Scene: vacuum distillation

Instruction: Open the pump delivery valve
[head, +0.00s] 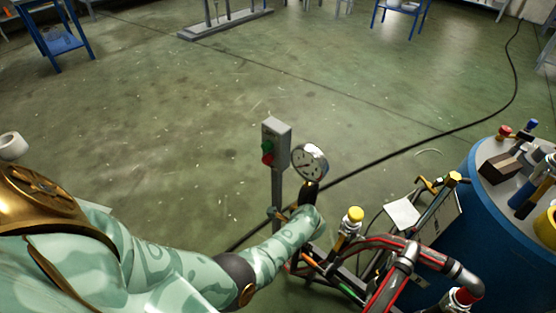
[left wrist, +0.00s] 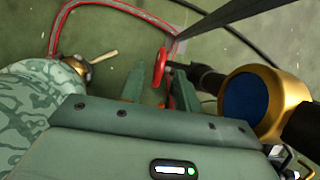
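My left arm reaches from the left to the pump assembly in the head view, its hand just below a round pressure gauge (head: 310,162). My left gripper (left wrist: 158,88) shows in the left wrist view with its two green fingers apart. A red valve handle (left wrist: 160,68), seen nearly edge-on, lies between and slightly beyond the fingertips. I cannot tell whether the fingers touch it. It is the likely delivery valve, on a dark pipe (left wrist: 207,79). In the head view this handle is hidden or too small to tell. My right gripper is not in view.
A grey switch box (head: 277,140) with red and green buttons stands behind the hand. A yellow-capped fitting (head: 354,214) and red-striped pipes (head: 385,242) stand to the right. A blue drum (head: 470,215) carries several items.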

